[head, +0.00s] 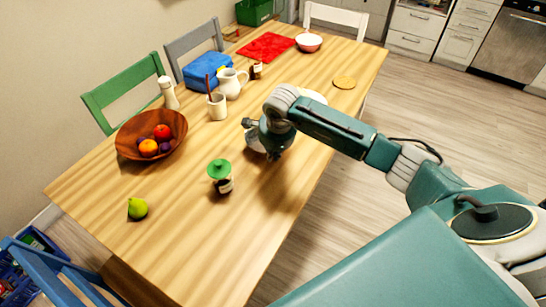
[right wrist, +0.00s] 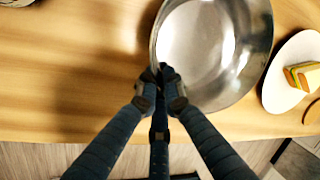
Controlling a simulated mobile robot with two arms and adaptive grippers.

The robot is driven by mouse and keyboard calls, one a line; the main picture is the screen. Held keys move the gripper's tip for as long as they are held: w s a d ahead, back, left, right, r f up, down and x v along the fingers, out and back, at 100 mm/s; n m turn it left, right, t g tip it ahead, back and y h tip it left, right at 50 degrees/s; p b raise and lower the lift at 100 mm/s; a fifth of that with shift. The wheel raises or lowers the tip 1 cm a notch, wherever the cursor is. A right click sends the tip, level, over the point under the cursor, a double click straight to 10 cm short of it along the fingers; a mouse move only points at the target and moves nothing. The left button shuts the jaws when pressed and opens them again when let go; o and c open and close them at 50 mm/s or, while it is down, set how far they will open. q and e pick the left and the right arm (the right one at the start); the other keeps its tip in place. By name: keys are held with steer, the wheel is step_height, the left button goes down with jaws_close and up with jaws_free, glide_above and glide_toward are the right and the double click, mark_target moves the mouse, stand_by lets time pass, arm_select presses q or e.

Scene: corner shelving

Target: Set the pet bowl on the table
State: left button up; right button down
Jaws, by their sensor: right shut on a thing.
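The pet bowl (right wrist: 222,45) is a shiny metal bowl, upright, filling the upper middle of the right wrist view. My right gripper (right wrist: 160,76) is shut on its near-left rim. In the head view my right gripper (head: 272,150) hangs over the right part of the wooden table (head: 235,235), and only a pale sliver of the bowl (head: 251,140) shows beside it; the arm hides the rest. The bowl is over the tabletop, very low; I cannot tell whether it touches. My left gripper is not in view.
A white plate with a sandwich (right wrist: 302,75) is right of the bowl. A green-topped jar (head: 220,178), a fruit bowl (head: 128,150), a pear (head: 138,208), a cup (head: 216,106) and a pitcher (head: 230,84) stand on the table. The near tabletop is mostly clear.

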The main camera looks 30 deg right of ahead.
steer(key=shift+f, duration=0.95)
steer(key=shift+f, duration=0.1)
steer(key=c, duration=1.9)
jaws_free()
steer(key=shift+r, duration=0.5)
steer(key=b+v, duration=0.1)
steer(key=v, duration=1)
steer(key=shift+s, duration=0.2)
